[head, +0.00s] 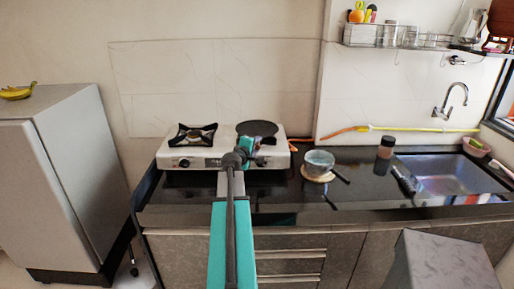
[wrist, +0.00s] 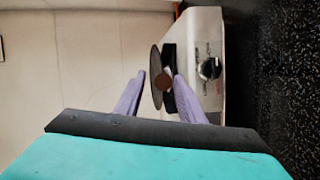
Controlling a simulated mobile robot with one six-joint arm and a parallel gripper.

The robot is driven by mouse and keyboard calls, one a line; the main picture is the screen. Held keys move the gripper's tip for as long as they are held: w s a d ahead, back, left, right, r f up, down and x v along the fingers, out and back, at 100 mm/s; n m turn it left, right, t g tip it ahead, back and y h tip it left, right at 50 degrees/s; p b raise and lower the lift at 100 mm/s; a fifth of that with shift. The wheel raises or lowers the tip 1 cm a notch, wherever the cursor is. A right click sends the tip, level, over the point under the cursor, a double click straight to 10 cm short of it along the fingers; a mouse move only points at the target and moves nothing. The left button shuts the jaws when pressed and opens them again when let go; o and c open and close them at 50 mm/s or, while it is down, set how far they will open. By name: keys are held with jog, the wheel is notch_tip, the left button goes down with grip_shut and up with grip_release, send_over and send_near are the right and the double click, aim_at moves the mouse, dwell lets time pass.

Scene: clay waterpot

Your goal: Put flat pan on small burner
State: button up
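The flat pan (head: 257,128) is a dark round disk on the right burner of the white stove (head: 206,153). The left burner (head: 193,135) is bare, with a black star-shaped grate. Which burner is smaller is hard to tell. My gripper (head: 250,145) is in front of the stove's right half, partly hidden by my arm. In the wrist view my gripper (wrist: 159,80) is open. Contact with the fingers is not visible.
A small pot (head: 319,162) stands on a round wooden mat right of the stove. A dark jar (head: 386,148), a sink (head: 445,175) and a tap (head: 451,99) are further right. A fridge (head: 65,170) stands left. The black counter front (head: 190,195) is mostly clear.

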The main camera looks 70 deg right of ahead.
jog(key=b+v, duration=0.1)
jog(key=v, duration=0.8)
jog(key=shift+a+b, duration=0.2)
jog(key=shift+b, duration=0.15)
dwell(0.4)
jog(key=shift+w, duration=0.1)
